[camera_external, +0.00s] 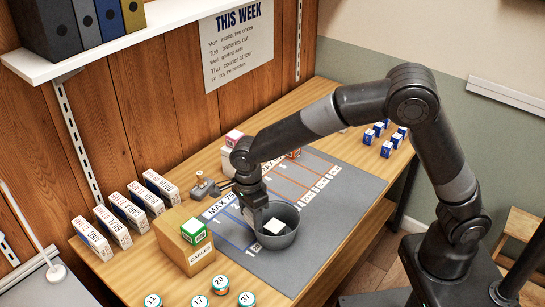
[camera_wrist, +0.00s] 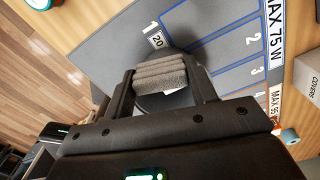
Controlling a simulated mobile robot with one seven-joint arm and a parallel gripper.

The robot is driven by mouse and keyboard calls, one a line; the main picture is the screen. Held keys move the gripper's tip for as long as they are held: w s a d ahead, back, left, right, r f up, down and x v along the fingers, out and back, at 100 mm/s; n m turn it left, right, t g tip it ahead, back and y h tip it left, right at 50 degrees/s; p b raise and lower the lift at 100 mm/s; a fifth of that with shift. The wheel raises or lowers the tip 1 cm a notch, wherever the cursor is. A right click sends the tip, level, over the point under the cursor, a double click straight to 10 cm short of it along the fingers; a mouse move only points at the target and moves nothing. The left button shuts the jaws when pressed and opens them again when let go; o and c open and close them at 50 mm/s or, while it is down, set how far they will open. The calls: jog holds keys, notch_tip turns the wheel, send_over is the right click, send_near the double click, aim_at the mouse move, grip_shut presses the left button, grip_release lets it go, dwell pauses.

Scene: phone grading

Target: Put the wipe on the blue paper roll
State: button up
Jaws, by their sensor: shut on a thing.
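The wipe (camera_wrist: 160,72) looks like a grey, folded, ribbed cloth. In the wrist view my gripper (camera_wrist: 162,85) is shut on it, with one finger at each side. In the external view my gripper (camera_external: 258,208) points down at the left side of a grey round bin (camera_external: 291,236), and I cannot make out the wipe there. The bin stands on the grey mat with a white piece (camera_external: 275,226) inside. In the wrist view the dark bin lies behind the wipe and partly hidden. I cannot make out a blue paper roll in either view.
Several white cartons (camera_external: 128,213) line the wall. Small blue boxes (camera_external: 388,149) stand at the far right. The grey mat (camera_external: 345,205) is clear right of the bin.

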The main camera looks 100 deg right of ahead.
jog(key=s+d+r+m, duration=0.1)
jog(key=s+d, duration=0.2)
jog(key=d, duration=0.9)
jog(key=s+d+r+m, duration=0.1)
jog(key=s+d, duration=0.2)
jog(key=d, duration=0.9)
jog(key=s+d+r+m, duration=0.1)
jog(key=s+d+m, duration=0.1)
jog(key=d, duration=1)
jog(key=s+d+r+m, duration=0.1)
jog(key=s+d+m, duration=0.1)
jog(key=s+d, duration=2.2)
jog(key=w+f, duration=0.2)
jog(key=w, duration=0.1)
jog(key=w+f, duration=0.2)
jog(key=w, duration=0.1)
jog(key=w+a+f, duration=0.1)
jog(key=w+f, duration=0.1)
jog(key=w, duration=0.1)
jog(key=shift+f, duration=2.4)
jog(key=o, duration=0.9)
jog(key=shift+f, duration=0.15)
